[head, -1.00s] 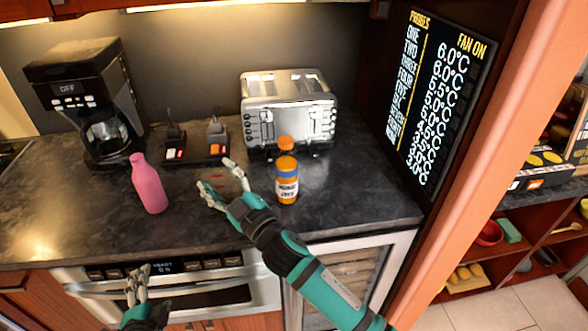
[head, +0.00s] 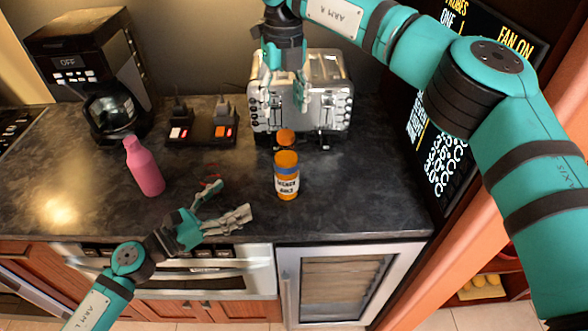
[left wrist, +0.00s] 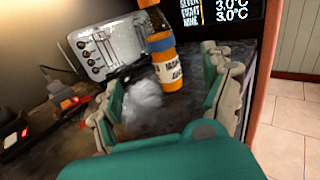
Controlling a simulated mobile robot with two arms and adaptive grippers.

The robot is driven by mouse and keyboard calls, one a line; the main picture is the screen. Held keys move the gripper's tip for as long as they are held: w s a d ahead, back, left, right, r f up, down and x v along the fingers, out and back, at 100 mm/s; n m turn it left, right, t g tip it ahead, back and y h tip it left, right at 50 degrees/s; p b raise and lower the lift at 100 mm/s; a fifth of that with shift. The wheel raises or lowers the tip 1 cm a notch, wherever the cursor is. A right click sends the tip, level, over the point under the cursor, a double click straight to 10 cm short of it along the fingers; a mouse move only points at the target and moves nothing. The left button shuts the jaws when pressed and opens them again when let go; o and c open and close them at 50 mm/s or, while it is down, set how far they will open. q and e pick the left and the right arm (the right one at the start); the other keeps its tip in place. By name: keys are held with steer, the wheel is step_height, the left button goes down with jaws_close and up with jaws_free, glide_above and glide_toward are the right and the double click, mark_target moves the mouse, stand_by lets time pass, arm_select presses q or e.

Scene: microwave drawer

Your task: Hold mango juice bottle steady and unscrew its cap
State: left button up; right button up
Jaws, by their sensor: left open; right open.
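The mango juice bottle (head: 287,184) stands upright on the dark counter, with an orange body, a blue band and a white label. Its orange cap (head: 286,138) is on top, above a darker neck. My left gripper (head: 228,205) is open and empty, to the left of the bottle and apart from it. In the left wrist view the bottle (left wrist: 166,68) stands beyond and between the spread fingers, its cap cut by the top edge. My right gripper (head: 286,92) is open and empty, fingers down, above the cap in the picture and in front of the toaster.
A silver toaster (head: 330,110) stands behind the bottle. A pink bottle (head: 144,168) and a coffee maker (head: 85,55) are on the left. A dark switch unit (head: 203,128) lies between. The counter right of the juice bottle is clear. An oven and a glass-door cabinet (head: 352,285) are below.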

mark_target(287, 162)
arm_select(q)
steer(key=x, duration=1.7)
steer(key=shift+w+d, duration=0.1)
jaws_close()
